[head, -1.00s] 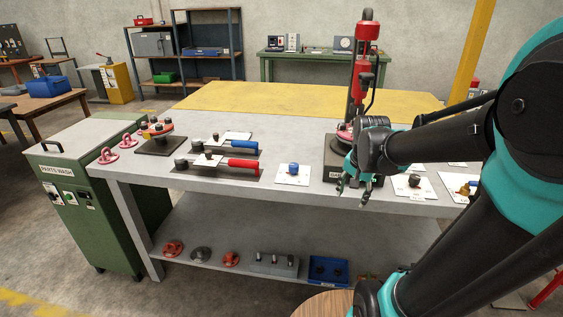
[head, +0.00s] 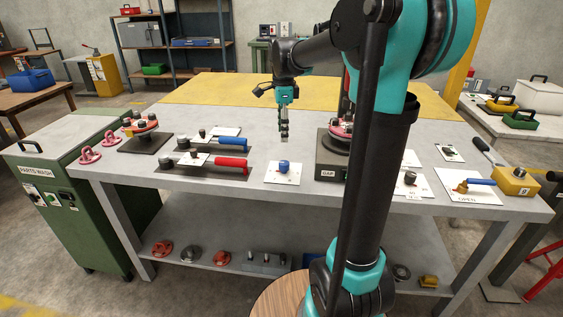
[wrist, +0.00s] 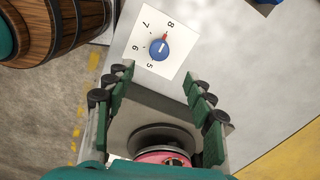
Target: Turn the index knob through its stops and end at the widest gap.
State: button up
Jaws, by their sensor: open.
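The blue index knob (head: 284,167) sits on a white card (head: 273,179) on the grey bench. In the wrist view the knob (wrist: 159,50) has a white line on top, and a red pointer beside it points toward the 8; the card (wrist: 143,33) shows 5, 6, 7 and 8. My gripper (head: 284,136) points down, open and empty, above the bench, apart from the knob. In the wrist view its fingers (wrist: 158,88) are spread, with the knob beyond the tips. The machine with the GAP label (head: 327,172) stands right of the card, partly hidden by my arm.
More cards and a yellow block (head: 515,181) are at the right. Bench behind the knob is clear.

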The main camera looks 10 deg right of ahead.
aim_at(283, 162)
notch_tip(283, 162, down, 13)
jog(key=shift+r, duration=0.15)
dwell(0.4)
jog(key=c, duration=1.2)
